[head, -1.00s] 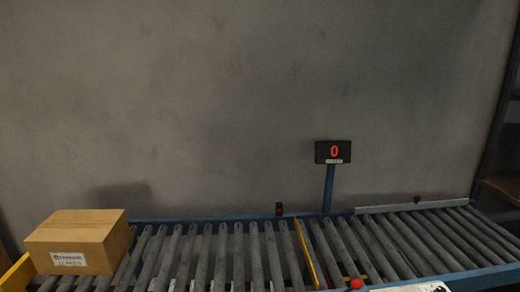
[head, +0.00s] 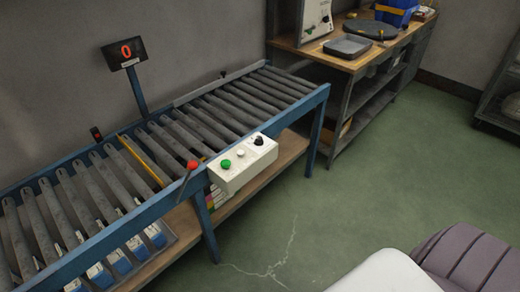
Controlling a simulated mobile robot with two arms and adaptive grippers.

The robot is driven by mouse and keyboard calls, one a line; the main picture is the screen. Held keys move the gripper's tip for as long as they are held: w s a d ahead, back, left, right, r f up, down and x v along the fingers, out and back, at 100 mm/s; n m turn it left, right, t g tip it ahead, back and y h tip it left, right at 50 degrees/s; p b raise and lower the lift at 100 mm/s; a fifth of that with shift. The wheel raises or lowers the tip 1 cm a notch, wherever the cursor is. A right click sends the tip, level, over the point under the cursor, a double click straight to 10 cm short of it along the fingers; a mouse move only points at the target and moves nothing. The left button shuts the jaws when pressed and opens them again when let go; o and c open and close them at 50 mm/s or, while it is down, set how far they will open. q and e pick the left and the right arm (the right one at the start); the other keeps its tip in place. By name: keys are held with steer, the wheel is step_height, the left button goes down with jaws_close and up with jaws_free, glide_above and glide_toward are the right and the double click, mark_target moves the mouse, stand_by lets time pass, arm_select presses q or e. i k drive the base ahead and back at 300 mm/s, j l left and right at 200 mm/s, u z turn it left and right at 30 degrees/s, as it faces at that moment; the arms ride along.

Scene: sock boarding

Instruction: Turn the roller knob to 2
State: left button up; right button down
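The control box (head: 238,170) is off-white and hangs on the front rail of the roller conveyor (head: 265,117). Its black knob (head: 258,141) sits at the right end of the top face. A green button (head: 226,164) and a white button (head: 241,153) are to its left. The knob's markings are too small to read. A display on a blue post (head: 124,53) shows a red 0. Neither of my grippers is in view.
A red-tipped lever (head: 192,165) stands left of the control box. A wooden workbench (head: 351,61) with a grey tray (head: 347,46) stands at the back. Green floor (head: 345,190) is open in front of the conveyor.

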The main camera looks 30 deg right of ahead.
mark_target(259, 141)
steer(key=z, duration=0.85)
